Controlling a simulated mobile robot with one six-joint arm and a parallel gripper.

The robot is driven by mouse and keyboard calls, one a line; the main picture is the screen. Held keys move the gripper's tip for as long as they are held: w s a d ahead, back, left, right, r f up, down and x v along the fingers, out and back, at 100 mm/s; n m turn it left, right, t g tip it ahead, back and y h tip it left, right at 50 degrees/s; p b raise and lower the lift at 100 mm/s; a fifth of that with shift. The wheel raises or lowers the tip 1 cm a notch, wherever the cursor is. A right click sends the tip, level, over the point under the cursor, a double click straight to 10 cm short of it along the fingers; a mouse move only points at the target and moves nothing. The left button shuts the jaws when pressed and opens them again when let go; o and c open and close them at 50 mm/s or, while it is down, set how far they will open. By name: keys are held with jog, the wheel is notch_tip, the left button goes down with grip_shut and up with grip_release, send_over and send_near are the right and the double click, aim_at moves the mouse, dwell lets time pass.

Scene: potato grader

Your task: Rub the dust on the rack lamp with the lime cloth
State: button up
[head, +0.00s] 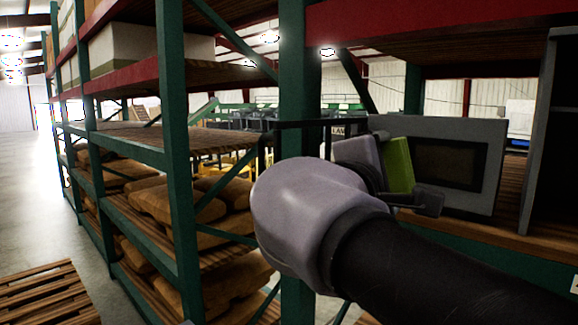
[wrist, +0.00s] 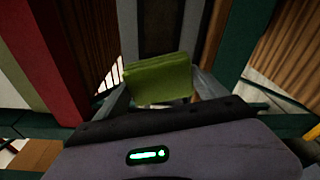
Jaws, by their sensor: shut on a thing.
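The lime cloth (head: 398,165) is a folded green pad held in my gripper (head: 402,178), in front of the rack. In the wrist view the cloth (wrist: 157,78) sits between the two fingers of my gripper (wrist: 160,88), which are shut on it. A dark bar (head: 315,124) runs out from the green rack post, with a small pale label (head: 338,130) whose lettering is partly hidden. I cannot make out the rack lamp or its dust for certain; my arm and gripper cover that area. I cannot tell whether the cloth touches anything.
A grey box with a dark panel (head: 450,163) stands on the wooden shelf behind the cloth. The green rack post (head: 298,100) is close beside my wrist. Brown sacks (head: 150,200) fill the left rack's lower shelves. A wooden pallet (head: 45,295) lies lower left; the aisle floor beyond is clear.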

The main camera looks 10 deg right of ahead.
dwell(0.4)
jog(key=shift+s+d+b+x, duration=0.15)
jog(key=shift+b+x, duration=0.05)
jog(key=shift+x, duration=1.45)
jog(key=shift+s+d+b+x, duration=0.15)
jog(key=shift+b+x, duration=0.05)
jog(key=shift+x, duration=1.45)
jog(key=shift+x, duration=1.1)
jog(key=shift+s+d+r, duration=0.1)
jog(key=shift+d+r, duration=0.05)
jog(key=shift+r, duration=0.05)
